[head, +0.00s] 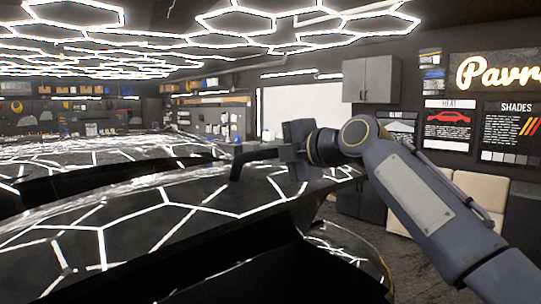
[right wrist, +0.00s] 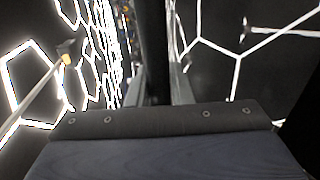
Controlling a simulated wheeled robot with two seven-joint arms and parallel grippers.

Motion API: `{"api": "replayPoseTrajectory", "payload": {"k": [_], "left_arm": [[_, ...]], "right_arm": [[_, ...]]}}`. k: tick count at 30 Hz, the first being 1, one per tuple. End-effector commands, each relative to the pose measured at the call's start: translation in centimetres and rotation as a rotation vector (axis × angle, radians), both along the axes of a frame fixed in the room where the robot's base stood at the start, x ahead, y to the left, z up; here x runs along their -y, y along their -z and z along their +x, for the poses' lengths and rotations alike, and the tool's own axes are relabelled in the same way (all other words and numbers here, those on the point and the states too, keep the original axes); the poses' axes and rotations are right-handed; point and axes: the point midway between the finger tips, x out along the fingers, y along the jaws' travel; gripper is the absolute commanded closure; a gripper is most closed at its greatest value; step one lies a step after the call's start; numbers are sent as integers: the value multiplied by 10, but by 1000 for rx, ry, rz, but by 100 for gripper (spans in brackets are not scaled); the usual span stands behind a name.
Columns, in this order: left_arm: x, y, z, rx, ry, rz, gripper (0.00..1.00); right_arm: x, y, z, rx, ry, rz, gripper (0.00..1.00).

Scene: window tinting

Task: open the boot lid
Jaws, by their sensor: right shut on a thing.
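The glossy black boot lid (head: 150,208), mirroring white hexagonal lights, fills the lower left of the head view. A dark bar (head: 255,153) stands on it and bends down to its surface. My right gripper (head: 296,155) is at the bar's right end, shut on it. In the right wrist view the dark bar (right wrist: 157,45) runs between the two grey fingers, with a glossy black panel to the right. The lid's edges are partly hidden, and I cannot tell how far it is raised. My left gripper is not in view.
Another glossy dark body surface (head: 80,150) lies behind. Grey wall cabinets (head: 371,79) and poster boards (head: 449,125) are on the right wall. Beige panels (head: 475,200) stand below them. Open floor (head: 405,260) shows at the lower right, beside my right arm.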

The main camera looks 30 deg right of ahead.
Motion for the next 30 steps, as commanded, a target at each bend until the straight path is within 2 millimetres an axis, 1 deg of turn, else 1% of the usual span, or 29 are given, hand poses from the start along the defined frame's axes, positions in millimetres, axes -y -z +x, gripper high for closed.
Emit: {"api": "replayPoseTrajectory", "payload": {"k": [5, 6, 10, 17, 20, 23, 30], "left_arm": [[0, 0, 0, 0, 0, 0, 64], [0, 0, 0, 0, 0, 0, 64], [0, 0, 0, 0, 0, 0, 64], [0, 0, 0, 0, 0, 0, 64], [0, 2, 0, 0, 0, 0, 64], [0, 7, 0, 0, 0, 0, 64], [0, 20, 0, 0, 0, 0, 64]], "right_arm": [[1, -2, -1, 6, 2, 3, 100], [1, -2, -1, 6, 2, 3, 78], [1, -2, -1, 5, 1, 3, 61], [0, -1, 0, 3, 1, 1, 60], [2, -1, -4, 5, 1, 1, 60], [5, -3, -15, 6, 2, 1, 60], [18, -11, -53, 7, 2, 2, 60]]}}
